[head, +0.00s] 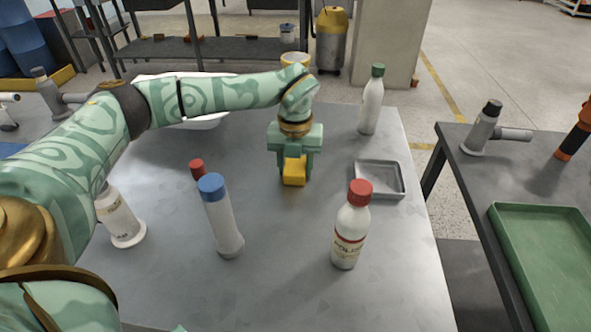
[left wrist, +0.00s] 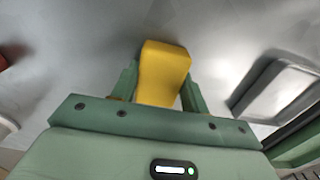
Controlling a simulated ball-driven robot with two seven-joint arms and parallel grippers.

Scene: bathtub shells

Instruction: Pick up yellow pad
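The yellow pad (head: 294,171) is a small block near the middle of the grey table. It lies between the two fingers of my left gripper (head: 294,165), which points down at it from above. In the left wrist view the pad (left wrist: 163,72) fills most of the space between the fingertips of the left gripper (left wrist: 162,72). The fingers lie close along both sides of the pad. I cannot tell whether they press on it, or whether it touches the table. My right gripper is not in view.
A grey tray (head: 379,193) sits just right of the gripper. A red-capped bottle (head: 349,236), a blue-capped bottle (head: 223,222) and a white bottle (head: 118,217) stand nearer me. A green-capped bottle (head: 371,104) stands behind. A second table with a green tray (head: 545,270) is right.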

